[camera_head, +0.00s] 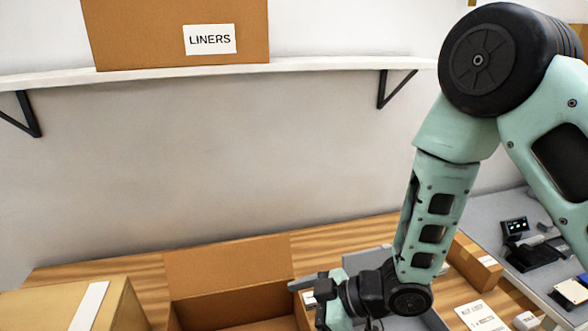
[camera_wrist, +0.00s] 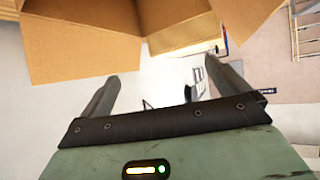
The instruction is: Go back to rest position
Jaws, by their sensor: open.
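My gripper (camera_wrist: 172,82) shows in the wrist view with its two dark fingers apart and nothing between them. In the head view my gripper (camera_head: 303,285) is at the lower middle, at the right side of an open cardboard box (camera_head: 228,262). My arm bends down to it from the upper right. My wrist hides part of the grey thing behind it. In the wrist view cardboard flaps (camera_wrist: 185,25) fill the top, beyond the fingers. I cannot tell whether the gripper touches the box.
A closed, taped box (camera_head: 50,305) stands at the lower left. A shelf (camera_head: 320,64) above carries a box labelled LINERS (camera_head: 150,38). A small box (camera_head: 477,263) and a white card (camera_head: 480,317) lie right of my wrist. A grey bench (camera_head: 500,228) is at the right.

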